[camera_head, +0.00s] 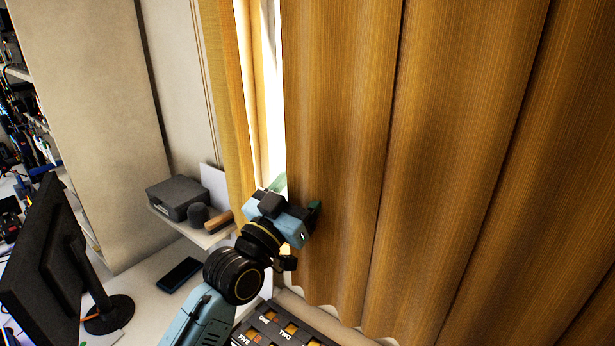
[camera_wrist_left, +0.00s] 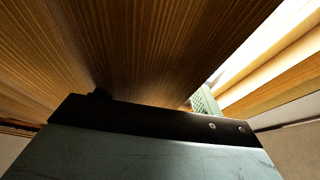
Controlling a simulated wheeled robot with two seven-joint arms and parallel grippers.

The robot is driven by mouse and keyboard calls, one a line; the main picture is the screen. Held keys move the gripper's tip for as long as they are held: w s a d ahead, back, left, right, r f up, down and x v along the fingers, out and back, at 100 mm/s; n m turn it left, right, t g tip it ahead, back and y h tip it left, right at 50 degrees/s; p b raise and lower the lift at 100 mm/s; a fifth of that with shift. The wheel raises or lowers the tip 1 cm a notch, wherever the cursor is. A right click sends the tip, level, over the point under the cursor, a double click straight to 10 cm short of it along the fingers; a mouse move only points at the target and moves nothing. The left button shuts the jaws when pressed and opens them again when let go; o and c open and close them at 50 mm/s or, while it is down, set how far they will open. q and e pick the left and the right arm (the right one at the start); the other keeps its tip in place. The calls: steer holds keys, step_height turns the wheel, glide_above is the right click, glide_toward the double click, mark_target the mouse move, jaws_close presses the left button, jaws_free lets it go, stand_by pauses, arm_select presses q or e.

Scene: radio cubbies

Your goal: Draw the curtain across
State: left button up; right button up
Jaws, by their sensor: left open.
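A wide orange-brown curtain (camera_head: 455,150) hangs in folds across the right of the head view. Its left edge borders a bright narrow gap (camera_head: 272,90). A narrower curtain strip (camera_head: 236,100) hangs left of that gap. My left gripper (camera_head: 297,196) is open at the wide curtain's left edge, low down. One green fingertip is on the gap side, the other in front of the cloth. In the left wrist view the curtain (camera_wrist_left: 130,45) fills the top close up, with a green finger beside the bright gap. Whether cloth touches the fingers cannot be told. My right gripper is out of view.
A small shelf left of the curtain holds a dark grey case (camera_head: 177,197) and a dark cylinder. A phone (camera_head: 179,275) lies on the white desk. A monitor (camera_head: 45,260) stands at far left. A labelled dark box (camera_head: 272,328) is below my left arm.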

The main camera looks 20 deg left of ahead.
arm_select(q)
steer(key=shift+w+d+r, duration=0.15)
steer(key=shift+w, duration=0.2)
steer(key=shift+c, duration=0.2)
